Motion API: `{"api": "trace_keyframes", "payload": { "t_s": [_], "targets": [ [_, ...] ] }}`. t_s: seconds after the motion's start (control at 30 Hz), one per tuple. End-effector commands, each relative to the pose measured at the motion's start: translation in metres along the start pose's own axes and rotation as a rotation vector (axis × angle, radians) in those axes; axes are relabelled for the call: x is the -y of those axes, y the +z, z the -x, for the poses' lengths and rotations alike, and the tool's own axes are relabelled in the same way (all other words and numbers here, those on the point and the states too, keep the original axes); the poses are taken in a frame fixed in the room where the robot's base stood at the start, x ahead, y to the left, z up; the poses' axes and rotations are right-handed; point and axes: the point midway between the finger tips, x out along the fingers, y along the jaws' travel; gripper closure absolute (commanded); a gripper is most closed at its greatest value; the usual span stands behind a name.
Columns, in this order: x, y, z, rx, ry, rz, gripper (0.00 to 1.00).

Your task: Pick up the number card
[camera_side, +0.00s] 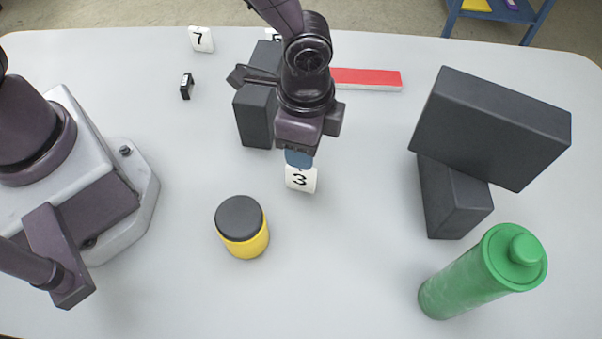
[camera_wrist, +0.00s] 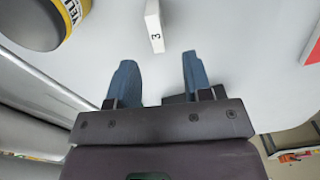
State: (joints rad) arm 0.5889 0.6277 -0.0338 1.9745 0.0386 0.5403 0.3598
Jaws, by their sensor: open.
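A white number card with a black 3 (camera_side: 301,180) stands on the table just below my gripper in the side view. In the wrist view the same card (camera_wrist: 154,27) shows between and beyond the two blue fingertips, not touching them. My gripper (camera_side: 299,158) is open and empty, and its spread fingers also show in the wrist view (camera_wrist: 158,70). Another white card, reading 7 (camera_side: 201,39), stands at the back left. A third card (camera_side: 273,34) at the back is mostly hidden behind my arm.
A yellow canister with a dark lid (camera_side: 241,227) stands left of the 3 card. A dark block (camera_side: 257,117) is behind my gripper. A red bar (camera_side: 368,79) lies behind. Stacked dark blocks (camera_side: 490,125) and a green bottle (camera_side: 470,279) stand right. The front middle is clear.

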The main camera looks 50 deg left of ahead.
Motion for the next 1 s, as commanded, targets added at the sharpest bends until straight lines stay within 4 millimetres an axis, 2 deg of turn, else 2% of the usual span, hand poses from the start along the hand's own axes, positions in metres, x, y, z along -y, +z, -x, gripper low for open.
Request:
{"api": "trace_keyframes", "payload": {
  "t_s": [0.1,0.37,0.63,0.77,0.97,1.0],
  "targets": [
    [-0.001,0.001,-0.021,0.003,0.001,0.000,0.54],
    [-0.001,0.001,-0.041,0.001,0.000,0.001,0.54],
    [-0.004,0.005,-0.080,0.002,0.001,0.002,0.54],
    [-0.004,0.005,-0.087,0.001,0.000,0.002,0.54],
    [-0.004,0.005,-0.088,0.000,0.000,0.002,0.54],
    [-0.004,0.005,-0.087,0.000,0.000,0.002,0.61]
  ]
}}
